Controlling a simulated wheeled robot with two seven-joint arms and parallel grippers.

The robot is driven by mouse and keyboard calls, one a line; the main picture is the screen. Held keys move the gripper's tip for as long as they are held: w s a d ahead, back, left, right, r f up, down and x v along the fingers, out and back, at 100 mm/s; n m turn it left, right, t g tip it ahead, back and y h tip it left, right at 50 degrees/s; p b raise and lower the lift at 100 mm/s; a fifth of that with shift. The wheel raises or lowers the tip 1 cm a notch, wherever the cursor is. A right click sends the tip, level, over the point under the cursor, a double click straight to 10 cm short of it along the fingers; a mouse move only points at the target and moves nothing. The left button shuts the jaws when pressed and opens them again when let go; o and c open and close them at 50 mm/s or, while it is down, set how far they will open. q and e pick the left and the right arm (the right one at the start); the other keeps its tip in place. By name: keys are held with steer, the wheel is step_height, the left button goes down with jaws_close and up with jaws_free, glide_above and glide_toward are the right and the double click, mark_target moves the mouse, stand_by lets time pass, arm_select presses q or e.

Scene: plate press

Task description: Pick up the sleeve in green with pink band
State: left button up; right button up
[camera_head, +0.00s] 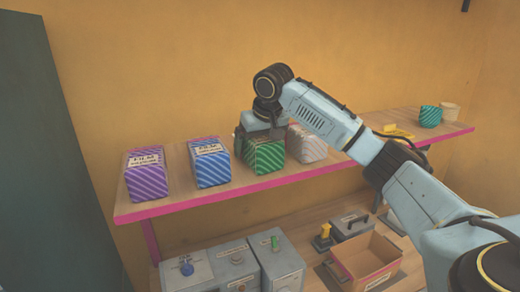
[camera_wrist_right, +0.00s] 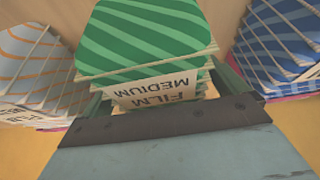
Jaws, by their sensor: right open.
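The green sleeve (camera_head: 268,159) with pale diagonal stripes stands on the wooden shelf, between a blue sleeve and a pale pinkish one. In the right wrist view the green sleeve (camera_wrist_right: 146,38) shows its striped face and a cream label reading "FILM MEDIUM"; I cannot make out a pink band. My right gripper (camera_head: 252,135) is at the sleeve's upper back in the head view, partly hidden by my arm. In the wrist view its open fingers (camera_wrist_right: 165,98) lie on either side of the sleeve's label end. I cannot tell whether they touch it. My left gripper is not in view.
The shelf (camera_head: 350,159) has a pink front edge. Below are grey boxes (camera_head: 238,268) with knobs and an open carton (camera_head: 347,276).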

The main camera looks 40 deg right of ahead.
steer(key=shift+f, duration=0.2)
stand_by(0.5)
steer(key=shift+c, duration=0.5)
steer(key=c, duration=0.9)
steer(key=shift+c, duration=1.2)
steer(key=shift+r, duration=0.1)
